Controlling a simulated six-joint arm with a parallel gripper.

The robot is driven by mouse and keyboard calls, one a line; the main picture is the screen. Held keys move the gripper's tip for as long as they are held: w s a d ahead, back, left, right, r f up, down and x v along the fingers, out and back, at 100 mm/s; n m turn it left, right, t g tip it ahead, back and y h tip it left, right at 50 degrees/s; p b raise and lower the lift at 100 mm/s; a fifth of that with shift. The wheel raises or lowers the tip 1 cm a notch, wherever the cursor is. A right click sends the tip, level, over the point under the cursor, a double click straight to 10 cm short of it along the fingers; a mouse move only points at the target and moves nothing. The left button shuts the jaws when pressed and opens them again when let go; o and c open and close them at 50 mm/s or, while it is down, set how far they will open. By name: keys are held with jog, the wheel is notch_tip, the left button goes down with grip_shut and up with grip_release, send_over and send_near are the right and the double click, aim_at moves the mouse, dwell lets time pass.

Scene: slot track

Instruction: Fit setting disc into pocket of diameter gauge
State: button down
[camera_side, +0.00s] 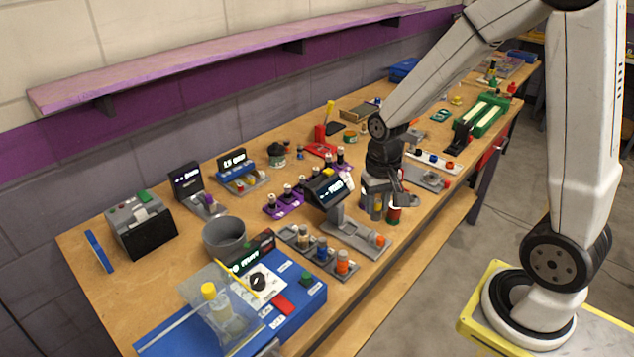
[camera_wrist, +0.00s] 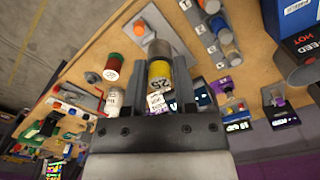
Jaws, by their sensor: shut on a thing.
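My gripper (camera_wrist: 158,95) is shut on a cylindrical piece (camera_wrist: 159,72) with a yellow band, a grey top and a printed number, which I take to be the setting disc. It sits between the two dark fingers. In the side view my gripper (camera_side: 384,201) points down over the bench, and the held piece is hard to make out. What looks like the diameter gauge (camera_side: 328,190), with a dark tilted display on a post, stands just left of it. Its grey base (camera_side: 350,234) carries an orange knob. The pocket cannot be made out.
A red and green cylinder (camera_wrist: 112,68) and a white one (camera_wrist: 115,97) stand close to my gripper. A tray with orange and blue bottles (camera_side: 322,251) lies in front of the gauge. A grey bowl (camera_side: 224,238) and a blue board (camera_side: 300,286) are farther left.

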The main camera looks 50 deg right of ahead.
jog(key=s+d+m, duration=0.2)
jog(key=s, duration=0.2)
send_near(349, 229)
jog(key=shift+s+a+f+n, duration=0.2)
jog(key=shift+s+f+n, duration=0.1)
jog(key=shift+s+f, duration=0.2)
jog(key=shift+w+f, duration=0.35)
jog(key=shift+f, duration=0.05)
jog(key=shift+w+d+f, duration=0.1)
jog(key=shift+w+f, duration=0.15)
jog(key=shift+f, duration=1.55)
jog(key=shift+f, duration=0.3)
jog(key=shift+c, duration=2)
grip_release()
jog(key=shift+s+f, duration=0.1)
